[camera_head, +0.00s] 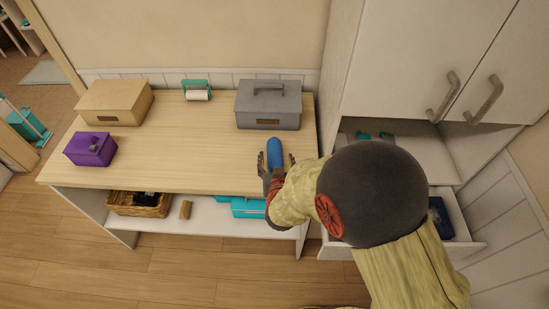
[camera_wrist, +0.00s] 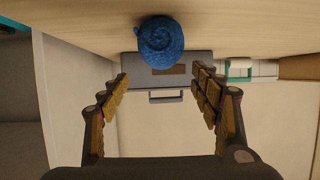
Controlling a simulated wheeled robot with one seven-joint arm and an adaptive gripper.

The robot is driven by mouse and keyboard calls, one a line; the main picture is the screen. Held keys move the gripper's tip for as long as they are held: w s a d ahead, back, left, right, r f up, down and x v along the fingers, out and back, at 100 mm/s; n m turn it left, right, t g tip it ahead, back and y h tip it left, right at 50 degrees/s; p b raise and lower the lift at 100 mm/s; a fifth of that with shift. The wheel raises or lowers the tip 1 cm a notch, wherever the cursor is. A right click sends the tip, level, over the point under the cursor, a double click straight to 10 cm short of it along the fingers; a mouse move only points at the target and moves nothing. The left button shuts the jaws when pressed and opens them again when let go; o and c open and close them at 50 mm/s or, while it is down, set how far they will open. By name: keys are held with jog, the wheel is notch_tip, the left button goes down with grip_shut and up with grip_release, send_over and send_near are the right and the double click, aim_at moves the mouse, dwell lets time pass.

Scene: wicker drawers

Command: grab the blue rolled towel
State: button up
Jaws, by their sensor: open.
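The blue rolled towel (camera_head: 275,151) lies on the wooden tabletop near its right front part, its length running away from me. In the wrist view its coiled end (camera_wrist: 160,42) faces me at top centre, against the tabletop. My gripper (camera_head: 276,160) is open and empty at the near end of the towel, with one finger on either side in the head view. In the wrist view the open fingers (camera_wrist: 160,74) are spread wider than the towel, which shows off-centre towards the tabletop. I cannot tell how far the fingers reach alongside it.
A grey box (camera_head: 268,105) stands behind the towel. A tan box (camera_head: 115,103), a purple box (camera_head: 90,149) and a paper roll holder (camera_head: 197,91) stand further left. The lower shelf holds a wicker basket (camera_head: 138,209) and teal boxes. A white cabinet (camera_head: 420,60) with an open drawer is at right.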

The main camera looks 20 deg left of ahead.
aim_at(275, 152)
jog(key=x, duration=0.1)
jog(key=b+x, duration=0.1)
jog(key=x, duration=0.3)
jog(key=shift+a+f+b, duration=0.15)
jog(key=shift+f+b, duration=0.15)
jog(key=shift+f, duration=0.05)
jog(key=shift+w+a, duration=0.2)
jog(key=shift+w, duration=0.3)
jog(key=shift+c, duration=1)
jog(key=c, duration=1.1)
